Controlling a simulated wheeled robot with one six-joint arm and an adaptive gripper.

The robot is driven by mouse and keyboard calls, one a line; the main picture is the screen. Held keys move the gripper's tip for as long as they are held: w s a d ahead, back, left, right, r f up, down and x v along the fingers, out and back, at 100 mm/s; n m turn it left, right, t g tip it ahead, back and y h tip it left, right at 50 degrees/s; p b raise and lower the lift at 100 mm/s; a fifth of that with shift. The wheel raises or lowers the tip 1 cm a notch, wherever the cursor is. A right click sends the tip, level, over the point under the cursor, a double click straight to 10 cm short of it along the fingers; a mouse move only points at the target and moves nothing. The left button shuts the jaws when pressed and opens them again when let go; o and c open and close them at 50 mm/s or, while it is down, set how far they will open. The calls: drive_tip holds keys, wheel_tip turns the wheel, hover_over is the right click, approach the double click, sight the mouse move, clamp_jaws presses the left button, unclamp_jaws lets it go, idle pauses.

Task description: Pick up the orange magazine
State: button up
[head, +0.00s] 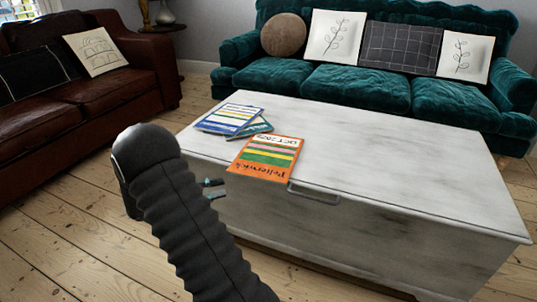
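The orange magazine (264,160) lies flat near the front edge of a whitish wooden chest (390,155), toward its left part. It has green, yellow and white stripes and dark lettering. My gripper (215,188) shows only in small part, as two small finger pieces beyond the end of my dark ribbed arm. It is in front of the chest's front face, just left of and below the magazine, apart from it in the picture. The rest of the gripper is hidden behind my arm. I cannot tell how far the fingers are apart.
Blue and teal magazines (231,118) lie overlapped behind the orange one. A metal handle (314,194) sticks out from the chest's front. A teal sofa (355,90) with cushions stands behind, a brown leather sofa (85,105) at left. Floorboards at lower left are clear.

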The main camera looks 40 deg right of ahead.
approach(258, 176)
drive_tip(key=s+d+f, duration=0.1)
drive_tip(key=s+d, duration=0.1)
drive_tip(key=d, duration=0.2)
drive_tip(key=shift+r+b+x, duration=0.1)
drive_tip(key=shift+b+x, duration=0.45)
drive_tip(key=shift+x, duration=0.85)
drive_tip(key=shift+r+b+x, duration=0.15)
drive_tip(key=shift+b+x, duration=0.35)
drive_tip(key=shift+x, duration=0.95)
clamp_jaws()
